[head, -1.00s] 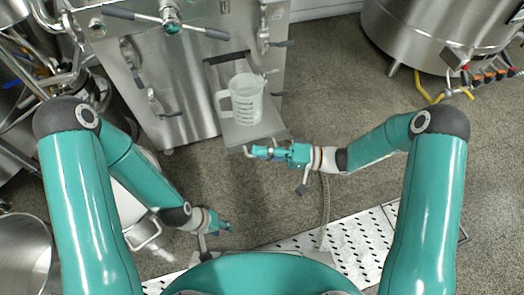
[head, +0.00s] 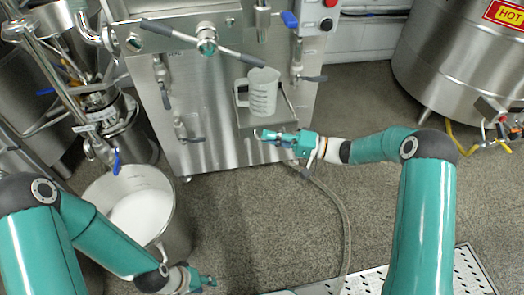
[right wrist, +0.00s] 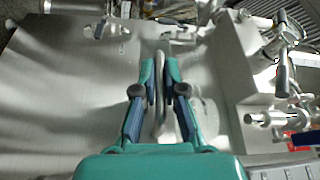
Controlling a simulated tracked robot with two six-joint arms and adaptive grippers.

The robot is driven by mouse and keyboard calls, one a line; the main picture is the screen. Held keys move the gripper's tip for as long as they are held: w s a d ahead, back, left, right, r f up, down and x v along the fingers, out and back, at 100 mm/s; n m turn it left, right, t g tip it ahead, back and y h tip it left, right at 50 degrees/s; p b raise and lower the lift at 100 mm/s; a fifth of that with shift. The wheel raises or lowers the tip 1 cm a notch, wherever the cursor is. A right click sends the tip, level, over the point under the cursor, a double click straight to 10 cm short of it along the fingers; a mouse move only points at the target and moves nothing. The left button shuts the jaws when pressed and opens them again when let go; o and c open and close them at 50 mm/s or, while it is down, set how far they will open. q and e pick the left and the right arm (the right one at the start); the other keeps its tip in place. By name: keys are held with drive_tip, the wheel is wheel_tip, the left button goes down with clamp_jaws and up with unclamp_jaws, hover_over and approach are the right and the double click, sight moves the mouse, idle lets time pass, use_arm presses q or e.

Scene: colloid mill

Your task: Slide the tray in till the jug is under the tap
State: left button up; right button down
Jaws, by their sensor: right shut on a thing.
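A clear measuring jug (head: 262,92) stands upright on the steel tray (head: 250,118) that juts from the front of the steel machine. My right gripper (head: 268,135) is at the tray's front edge. In the right wrist view its two fingers (right wrist: 160,90) close on a grey metal bar, which looks like the tray's handle. My left gripper (head: 205,281) hangs low at the bottom left, away from the tray, and its fingers are too small to judge. I cannot make out for certain which fitting is the tap or whether the jug is under it.
Lever valves (head: 297,62) sit on the machine front (head: 220,105). A steel pot with white contents (head: 140,212) stands at the left, near my left arm. A hose (head: 343,220) runs down the floor below my right gripper. A large vat (head: 460,65) stands at the right.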

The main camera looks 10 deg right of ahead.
drive_tip(key=shift+w+d+f, duration=0.2)
drive_tip(key=shift+w+d, duration=0.05)
drive_tip(key=shift+w, duration=0.15)
drive_tip(key=shift+a, duration=0.1)
drive_tip(key=c, duration=1.2)
unclamp_jaws()
drive_tip(key=shift+c, duration=0.2)
drive_tip(key=shift+s+a+r, duration=0.1)
drive_tip(key=v, duration=1.2)
